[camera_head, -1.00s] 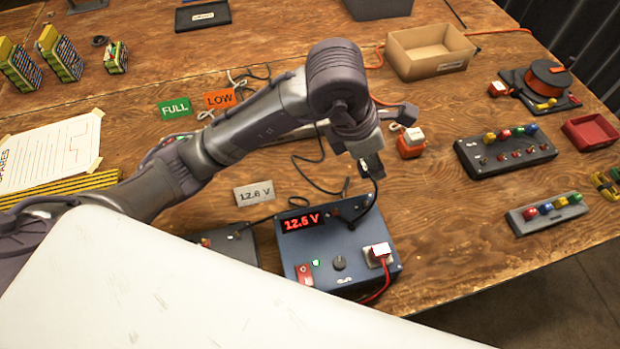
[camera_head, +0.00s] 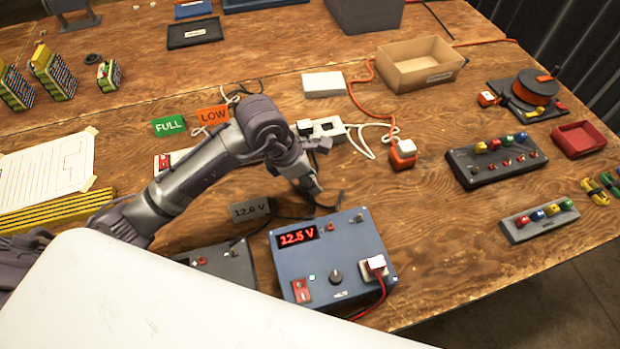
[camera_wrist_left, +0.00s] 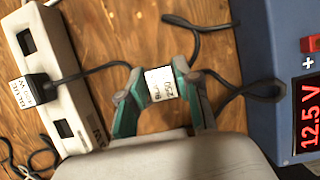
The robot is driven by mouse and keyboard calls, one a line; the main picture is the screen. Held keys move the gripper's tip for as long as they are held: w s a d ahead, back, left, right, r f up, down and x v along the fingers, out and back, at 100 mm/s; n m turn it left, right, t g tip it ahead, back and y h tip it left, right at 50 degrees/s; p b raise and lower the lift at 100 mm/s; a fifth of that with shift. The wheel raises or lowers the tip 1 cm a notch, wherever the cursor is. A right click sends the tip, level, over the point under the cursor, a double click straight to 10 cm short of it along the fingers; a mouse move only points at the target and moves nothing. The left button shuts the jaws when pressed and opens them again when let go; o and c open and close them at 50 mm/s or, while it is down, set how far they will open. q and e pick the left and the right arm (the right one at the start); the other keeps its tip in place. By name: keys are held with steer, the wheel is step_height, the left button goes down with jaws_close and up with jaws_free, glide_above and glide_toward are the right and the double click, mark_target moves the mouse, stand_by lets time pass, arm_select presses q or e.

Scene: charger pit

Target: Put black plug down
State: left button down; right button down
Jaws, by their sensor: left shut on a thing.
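My left gripper (camera_head: 311,191) is low over the wood just behind the blue meter box (camera_head: 348,247). In the left wrist view, its green-padded fingers (camera_wrist_left: 158,88) are shut on the black plug. The plug shows mainly as its white label (camera_wrist_left: 160,83) between the fingers; its black body is mostly hidden. A black cable loops nearby toward the blue box. I cannot tell whether the plug touches the table. My right gripper is not in view.
A white power strip (camera_head: 330,128) stands behind the gripper; in the wrist view another labelled black plug (camera_wrist_left: 36,88) sits in it. An orange block with a white plug (camera_head: 402,155) lies to the right. A grey voltage card (camera_head: 249,210) is left. Bare wood lies right of the gripper.

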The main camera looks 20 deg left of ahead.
arm_select(q)
steer(key=shift+f, duration=0.4)
steer(key=shift+f, duration=0.2)
steer(key=c, duration=0.8)
jaws_free()
steer(key=shift+r, duration=0.1)
steer(key=v, duration=1.2)
steer(key=shift+r, duration=0.15)
